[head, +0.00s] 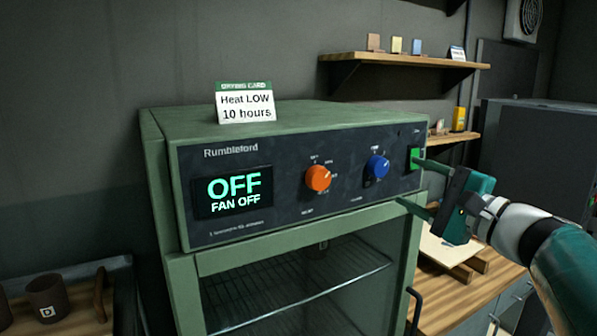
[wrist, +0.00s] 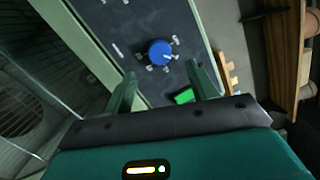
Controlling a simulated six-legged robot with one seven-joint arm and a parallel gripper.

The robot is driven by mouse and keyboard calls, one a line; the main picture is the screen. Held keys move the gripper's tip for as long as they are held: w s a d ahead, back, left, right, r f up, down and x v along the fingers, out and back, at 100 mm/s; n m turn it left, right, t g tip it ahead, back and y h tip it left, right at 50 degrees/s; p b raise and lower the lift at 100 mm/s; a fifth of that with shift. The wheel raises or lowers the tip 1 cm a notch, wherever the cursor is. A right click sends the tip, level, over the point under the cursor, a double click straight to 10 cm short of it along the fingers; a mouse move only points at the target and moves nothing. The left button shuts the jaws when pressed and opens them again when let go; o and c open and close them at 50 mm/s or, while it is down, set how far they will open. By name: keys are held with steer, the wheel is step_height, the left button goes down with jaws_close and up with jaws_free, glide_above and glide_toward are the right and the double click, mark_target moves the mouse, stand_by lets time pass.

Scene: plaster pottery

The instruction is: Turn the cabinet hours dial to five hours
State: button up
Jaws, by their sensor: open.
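The green drying cabinet (head: 300,114) has a dark front panel with an orange knob (head: 318,178) and a blue knob (head: 377,167). Their small labels are too blurred to read, so I cannot tell by lettering which is the hours dial. The display (head: 234,192) reads OFF and FAN OFF. My gripper (head: 409,182) is open and empty at the panel's right end, beside the green switch (head: 414,158). In the wrist view the blue knob (wrist: 160,52) lies ahead of my open gripper (wrist: 161,73), between the fingers' lines and apart from them.
A drying card (head: 246,107) on top reads Heat LOW, 10 hours. The cabinet's glass door (head: 300,285) with wire racks is below the panel. Shelves (head: 400,65) hang at the back right. A wooden counter (head: 460,300) stands right of the cabinet.

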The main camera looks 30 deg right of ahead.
steer(key=s+d, duration=0.1)
steer(key=s, duration=0.6)
steer(key=shift+s+f, duration=0.3)
steer(key=shift+f, duration=0.15)
steer(key=w+a+f+n+g+y, duration=0.2)
steer(key=w+a+f+n+g, duration=0.2)
steer(key=a+f, duration=0.4)
steer(key=w+a+f+n+g+y, duration=0.2)
steer(key=w+a+f+n+g, duration=0.25)
steer(key=a, duration=0.55)
steer(key=s+a+f+n+g+h, duration=0.2)
steer(key=a+f+n+h, duration=0.1)
steer(key=a+f+n, duration=0.2)
steer(key=s+a+f+n+g+h, duration=0.3)
steer(key=a+f+n, duration=0.2)
steer(key=f, duration=0.3)
steer(key=shift+a+n, duration=0.4)
steer(key=shift+n, duration=0.35)
steer(key=shift+f, duration=0.1)
